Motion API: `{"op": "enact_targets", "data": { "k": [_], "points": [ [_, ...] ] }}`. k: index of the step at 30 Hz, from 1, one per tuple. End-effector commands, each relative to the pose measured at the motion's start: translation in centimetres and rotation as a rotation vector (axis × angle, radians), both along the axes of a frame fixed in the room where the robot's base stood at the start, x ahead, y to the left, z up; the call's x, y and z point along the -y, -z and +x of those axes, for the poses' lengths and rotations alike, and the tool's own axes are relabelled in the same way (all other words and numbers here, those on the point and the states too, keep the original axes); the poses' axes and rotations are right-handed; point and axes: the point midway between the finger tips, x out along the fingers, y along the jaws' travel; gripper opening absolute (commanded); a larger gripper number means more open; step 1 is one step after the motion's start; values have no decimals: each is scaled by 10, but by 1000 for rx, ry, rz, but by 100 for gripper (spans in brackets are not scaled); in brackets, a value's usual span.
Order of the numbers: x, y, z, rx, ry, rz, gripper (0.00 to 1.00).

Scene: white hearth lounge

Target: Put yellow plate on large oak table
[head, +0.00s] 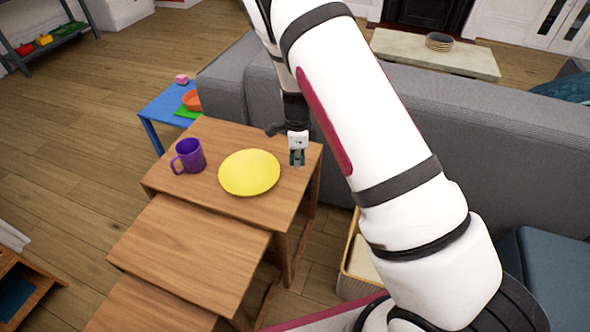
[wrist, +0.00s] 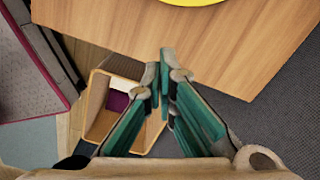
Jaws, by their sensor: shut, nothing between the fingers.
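The yellow plate (head: 249,172) lies flat on the top of the largest, highest wooden nesting table (head: 230,134), right of a purple mug. In the wrist view the edge of the plate (wrist: 190,2) shows at the top, on the wooden tabletop (wrist: 200,45). My gripper (head: 297,160) is to the right of the plate, near the table's right edge. It is apart from the plate. In the wrist view its green fingertips (wrist: 166,60) are together with nothing held between them.
The purple mug (head: 188,156) stands left of the plate. Two lower wooden tables (head: 190,250) step down in front. A grey sofa (head: 400,125) stands behind on the right. A small blue table (head: 160,110) is behind. An open box (head: 357,265) sits on the floor below.

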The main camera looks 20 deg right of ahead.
Motion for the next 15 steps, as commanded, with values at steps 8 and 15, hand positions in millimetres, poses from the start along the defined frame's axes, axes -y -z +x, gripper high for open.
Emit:
{"op": "enact_targets", "data": {
  "k": [8, 15],
  "points": [
    [0, -32, 0, 0, -1, 0, 0],
    [0, -35, 0, -1, 0, 0, 0]
  ]
}}
